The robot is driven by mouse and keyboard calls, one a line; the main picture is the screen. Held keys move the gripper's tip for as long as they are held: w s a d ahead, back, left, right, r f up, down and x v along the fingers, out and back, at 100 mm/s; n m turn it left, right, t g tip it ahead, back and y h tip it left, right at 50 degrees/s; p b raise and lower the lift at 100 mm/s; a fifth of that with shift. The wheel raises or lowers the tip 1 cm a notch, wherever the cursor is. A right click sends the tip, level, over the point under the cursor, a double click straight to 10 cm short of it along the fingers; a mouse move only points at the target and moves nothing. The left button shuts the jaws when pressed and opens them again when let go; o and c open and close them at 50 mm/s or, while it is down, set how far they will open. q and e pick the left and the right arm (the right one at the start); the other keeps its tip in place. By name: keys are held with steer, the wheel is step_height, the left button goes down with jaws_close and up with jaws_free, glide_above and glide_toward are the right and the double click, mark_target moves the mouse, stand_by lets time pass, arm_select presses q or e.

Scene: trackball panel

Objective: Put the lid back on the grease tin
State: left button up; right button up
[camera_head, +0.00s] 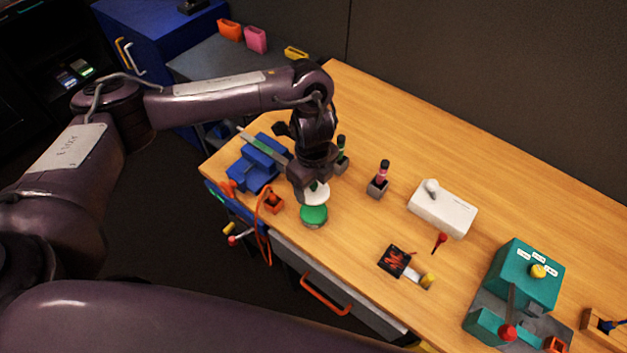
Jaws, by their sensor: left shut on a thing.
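My left gripper (314,186) is over the table's near left part, pointing down. It is shut on a pale round piece, which looks like the lid (319,197), with a small patch of green showing at its top. The fingers and wrist hide part of it. A round green-topped thing with a greyish side, which looks like the grease tin (313,215), stands just in front of it on the table. In this view the lid overlaps the tin's far edge; I cannot tell whether they touch. My right gripper is not in view.
Blue blocks (255,165) and an orange cable (262,215) lie left of the tin. Small holders with a green-topped bottle (341,146) and a red-topped bottle (382,172) stand behind. A white box (442,209) and teal machine (524,272) are further right. Bare wood lies right of the tin.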

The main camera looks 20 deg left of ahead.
arm_select(q)
steer(key=shift+s+d+f+m+p, duration=0.1)
steer(key=shift+s+f+m+p, duration=0.1)
steer(key=shift+m, duration=0.4)
steer(key=shift+s+d+f+m+p, duration=0.1)
steer(key=shift+s+f+m+p, duration=0.1)
steer(key=shift+m, duration=0.4)
steer(key=shift+f+m, duration=0.3)
steer(key=shift+m, duration=0.1)
steer(key=b, duration=0.5)
glide_above(314, 211)
step_height(314, 211, down, 4)
steer(key=shift+f, duration=0.25)
steer(key=shift+f+b, duration=0.45)
steer(key=shift+f, duration=0.45)
steer(key=shift+r+p, duration=0.1)
steer(key=shift+p, duration=0.2)
steer(key=shift+f, duration=0.2)
stand_by(0.3)
